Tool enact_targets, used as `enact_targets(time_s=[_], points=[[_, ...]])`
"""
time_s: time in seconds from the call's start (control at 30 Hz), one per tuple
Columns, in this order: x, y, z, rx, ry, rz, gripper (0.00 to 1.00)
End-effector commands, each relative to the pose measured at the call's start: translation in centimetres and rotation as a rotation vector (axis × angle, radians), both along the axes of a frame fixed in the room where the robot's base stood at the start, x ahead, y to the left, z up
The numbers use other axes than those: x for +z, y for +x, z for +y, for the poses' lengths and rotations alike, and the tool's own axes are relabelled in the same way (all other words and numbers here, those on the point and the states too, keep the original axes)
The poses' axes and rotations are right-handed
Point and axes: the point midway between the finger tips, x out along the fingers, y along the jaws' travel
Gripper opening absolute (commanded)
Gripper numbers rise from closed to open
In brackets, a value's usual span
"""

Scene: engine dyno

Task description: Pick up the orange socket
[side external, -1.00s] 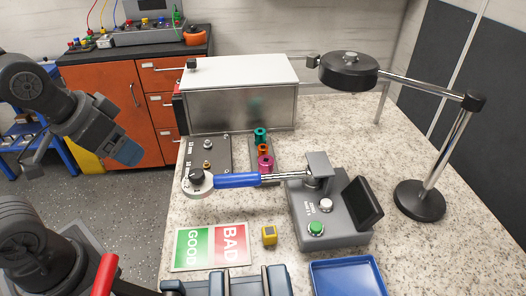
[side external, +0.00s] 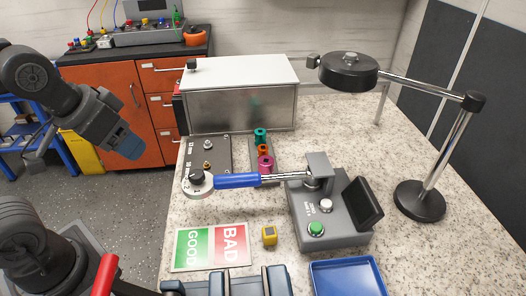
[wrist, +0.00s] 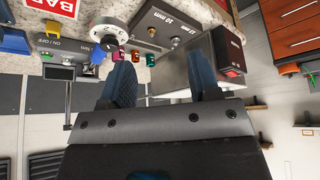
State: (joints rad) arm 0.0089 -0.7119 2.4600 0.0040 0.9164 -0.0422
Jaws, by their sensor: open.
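The small orange socket (side external: 263,150) stands in a row on a dark strip on the speckled bench, between a teal socket (side external: 260,135) and a magenta socket (side external: 265,164). In the wrist view the orange socket (wrist: 135,55) is small and lies ahead of the fingers, between the magenta one (wrist: 117,54) and the teal one (wrist: 151,60). My gripper (side external: 127,147) is in the air left of the bench, well away from the sockets. Its blue fingers (wrist: 162,80) are spread wide with nothing between them.
A torque wrench with a blue handle (side external: 238,180) crosses just in front of the sockets to a grey tester (side external: 335,228). A metal box (side external: 240,108) stands behind them. A plate with posts (side external: 215,150) is on their left. A lamp (side external: 348,70) overhangs at right.

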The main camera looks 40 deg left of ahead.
Motion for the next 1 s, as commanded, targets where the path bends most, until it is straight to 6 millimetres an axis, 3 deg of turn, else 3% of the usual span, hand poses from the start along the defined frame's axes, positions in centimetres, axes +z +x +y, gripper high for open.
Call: enact_targets(time_s=[0.17,0.4,0.7,0.83,1.0], points=[[2.7,4.3,-1.0,0.134,-0.064,0.079,0.56],[4.7,12.6,-3.9,0.417,-0.143,0.209,0.56],[2.6,21.8,-8.9,0.776,-0.168,0.312,0.56],[1.3,23.8,-10.4,0.882,-0.165,0.327,0.56],[0.3,24.8,-11.1,0.939,-0.163,0.333,0.56]])
